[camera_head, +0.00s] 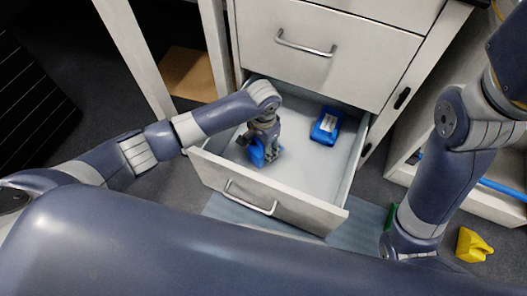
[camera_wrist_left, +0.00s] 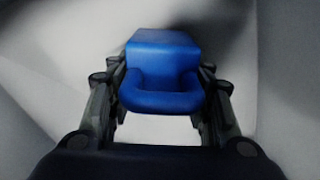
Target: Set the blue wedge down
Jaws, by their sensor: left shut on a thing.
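The blue wedge (camera_head: 257,156) is in my left gripper (camera_head: 266,148), inside the open drawer (camera_head: 301,168) at its left part. In the left wrist view the blue wedge (camera_wrist_left: 162,70) sits between the two dark fingers of my left gripper (camera_wrist_left: 160,100), which are shut on it. Pale drawer surfaces surround it there. I cannot tell whether the wedge touches the drawer floor. My right arm comes in at the right of the head view, and its gripper is not clearly visible.
A second blue item (camera_head: 327,125) with a pale label lies in the drawer at the back right. The drawer's middle floor is bare. A closed drawer (camera_head: 325,70) is above. A yellow object (camera_head: 473,245) lies on the floor at the right, and a green one (camera_head: 390,216) shows beside my right arm.

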